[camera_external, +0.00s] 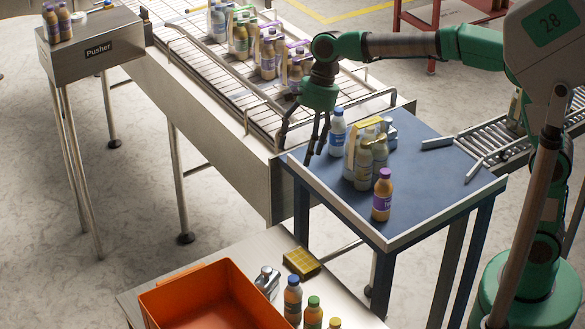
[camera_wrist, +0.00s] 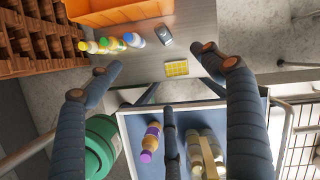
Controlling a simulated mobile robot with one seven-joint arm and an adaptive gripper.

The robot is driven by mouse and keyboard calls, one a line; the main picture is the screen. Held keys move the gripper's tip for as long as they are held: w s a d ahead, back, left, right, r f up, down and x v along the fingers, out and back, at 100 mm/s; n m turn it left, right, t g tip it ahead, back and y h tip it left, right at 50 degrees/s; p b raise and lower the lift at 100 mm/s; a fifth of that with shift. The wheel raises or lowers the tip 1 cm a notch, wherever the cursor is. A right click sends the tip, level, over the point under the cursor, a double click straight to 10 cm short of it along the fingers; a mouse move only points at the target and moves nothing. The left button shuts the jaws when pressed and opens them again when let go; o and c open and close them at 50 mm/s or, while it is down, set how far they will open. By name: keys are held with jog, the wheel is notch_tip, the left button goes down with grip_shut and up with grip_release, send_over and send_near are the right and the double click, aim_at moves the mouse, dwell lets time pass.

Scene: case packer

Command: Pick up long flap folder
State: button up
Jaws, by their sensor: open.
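No part is labelled as the long flap folder. Two thin grey bars lie at the right side of the blue table (camera_external: 340,195) in the external view: one bar (camera_external: 437,143) by the back edge, another bar (camera_external: 475,169) near the right edge. I cannot tell which, if either, is the long flap folder. My gripper (camera_external: 300,150) is open and empty, its dark fingers pointing down above the table's left corner, well left of both bars. In the wrist view my gripper (camera_wrist: 160,75) has its fingers spread with nothing between them. I cannot make out the bars there.
A purple-capped bottle (camera_external: 382,196), a bottle carrier (camera_external: 364,152) and a blue-capped bottle (camera_external: 337,132) stand on the blue table. A conveyor (camera_external: 200,50) with bottle packs runs behind. An orange bin (camera_external: 210,290) and yellow block (camera_external: 301,262) are on the lower bench.

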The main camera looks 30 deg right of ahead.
jog(key=a+f+m+g, duration=0.1)
jog(key=a+f, duration=0.2)
jog(key=a, duration=0.5)
send_near(272, 276)
jog(key=shift+w+d+r+m+p, duration=0.15)
jog(key=shift+d+r+m+p, duration=0.2)
jog(key=shift+r, duration=0.1)
jog(key=shift+f, duration=0.1)
jog(key=shift+b+x, duration=0.5)
jog(key=shift+x, duration=3.75)
jog(key=shift+a, duration=0.15)
jog(key=shift+b+x, duration=0.35)
jog(key=shift+x, duration=2.2)
jog(key=shift+c, duration=0.2)
